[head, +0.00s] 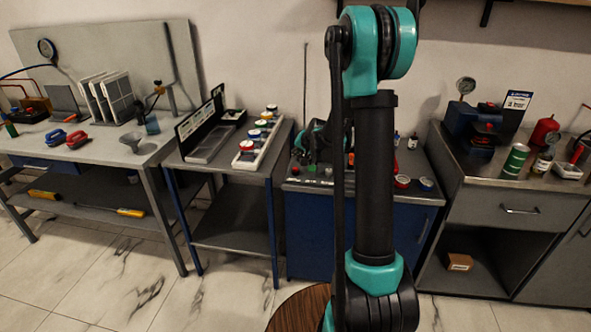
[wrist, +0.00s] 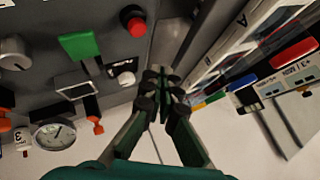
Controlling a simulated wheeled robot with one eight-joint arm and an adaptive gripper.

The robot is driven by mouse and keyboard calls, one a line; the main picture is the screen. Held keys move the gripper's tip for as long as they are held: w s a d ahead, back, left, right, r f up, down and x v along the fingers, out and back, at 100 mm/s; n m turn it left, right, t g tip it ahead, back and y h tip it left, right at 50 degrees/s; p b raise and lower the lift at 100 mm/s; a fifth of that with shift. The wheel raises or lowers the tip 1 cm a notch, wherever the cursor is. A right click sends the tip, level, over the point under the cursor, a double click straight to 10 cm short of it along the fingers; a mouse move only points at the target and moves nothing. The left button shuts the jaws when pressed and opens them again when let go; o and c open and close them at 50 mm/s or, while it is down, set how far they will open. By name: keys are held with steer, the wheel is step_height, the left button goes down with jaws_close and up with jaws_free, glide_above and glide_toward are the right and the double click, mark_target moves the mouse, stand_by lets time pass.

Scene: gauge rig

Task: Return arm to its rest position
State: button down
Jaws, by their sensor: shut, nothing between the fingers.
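My arm (head: 375,170) stands upright across the middle of the head view, black with teal joints. In the wrist view my gripper (wrist: 163,82) shows with its dark fingers drawn together at the tips and nothing between them. A dark-and-teal part shows beside the arm, above the blue cabinet, in the head view; I cannot tell for certain that it is my gripper. A grey panel with a red push button (wrist: 133,22), a green flap (wrist: 80,44) and a round gauge (wrist: 54,134) shows in the wrist view.
A small table with a white tray of colour-capped jars (head: 258,137) stands left of the arm. A workbench (head: 95,150) is further left. At right, a steel counter (head: 480,172) holds a green can (head: 515,160). A blue cabinet (head: 308,235) stands behind the arm.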

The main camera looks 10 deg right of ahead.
steer(key=shift+r, duration=0.55)
steer(key=s+d+f+n+g+h, duration=0.1)
steer(key=s+d+f+n+g, duration=0.1)
steer(key=s, duration=1.8)
steer(key=s+d+f+n+g+h, duration=0.1)
steer(key=s+f+n+g, duration=0.1)
steer(key=s, duration=1.9)
steer(key=shift+d+f+n+g+h, duration=0.15)
steer(key=shift+d+n+g+h, duration=0.2)
steer(key=shift+n, duration=0.35)
steer(key=shift+w, duration=0.1)
